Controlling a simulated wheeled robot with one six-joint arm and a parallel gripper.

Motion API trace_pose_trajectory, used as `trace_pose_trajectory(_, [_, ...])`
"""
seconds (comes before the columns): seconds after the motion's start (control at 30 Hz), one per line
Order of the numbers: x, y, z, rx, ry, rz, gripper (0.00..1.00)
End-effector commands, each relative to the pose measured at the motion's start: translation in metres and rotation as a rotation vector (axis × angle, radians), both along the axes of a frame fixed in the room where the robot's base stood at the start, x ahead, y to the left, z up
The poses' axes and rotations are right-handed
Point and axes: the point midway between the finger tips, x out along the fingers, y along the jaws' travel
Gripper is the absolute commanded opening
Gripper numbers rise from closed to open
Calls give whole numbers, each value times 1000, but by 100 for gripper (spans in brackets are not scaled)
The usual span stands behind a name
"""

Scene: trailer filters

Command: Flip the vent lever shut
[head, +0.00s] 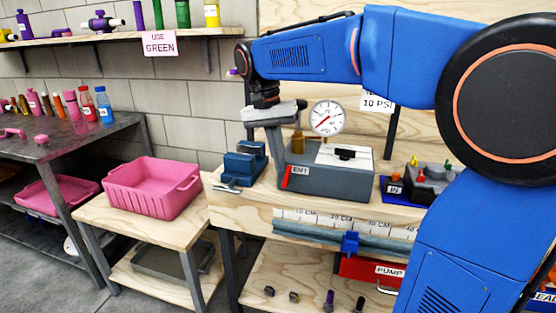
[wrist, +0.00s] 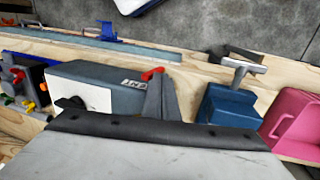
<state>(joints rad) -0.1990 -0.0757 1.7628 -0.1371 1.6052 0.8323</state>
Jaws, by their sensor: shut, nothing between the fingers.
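The vent lever (head: 287,177) is a small red handle at the left front corner of a grey test box (head: 330,185), beside a label reading "ENT" with its first letter covered. In the wrist view the red lever (wrist: 152,74) sticks out at the box's edge, close to my fingertips. My gripper (head: 279,160) is shut and empty, pointing down at the left side of the box. In the wrist view my shut fingers (wrist: 162,84) stand right beside the lever; I cannot tell whether they touch it.
A round gauge (head: 327,118) and a brass fitting (head: 298,143) stand at the box's back. A blue vise (head: 244,164) is close on the left, with a pink bin (head: 152,188) beyond. A small tray of coloured parts (head: 417,180) sits right. A blue rail (head: 340,236) runs along the bench front.

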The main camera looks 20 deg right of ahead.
Motion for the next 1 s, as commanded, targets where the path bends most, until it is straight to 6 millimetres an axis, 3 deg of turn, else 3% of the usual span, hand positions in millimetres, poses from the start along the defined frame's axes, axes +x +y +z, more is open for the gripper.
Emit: trace_pose_trajectory(1.0, [-31,-44,-8,543,-399,-8,0])
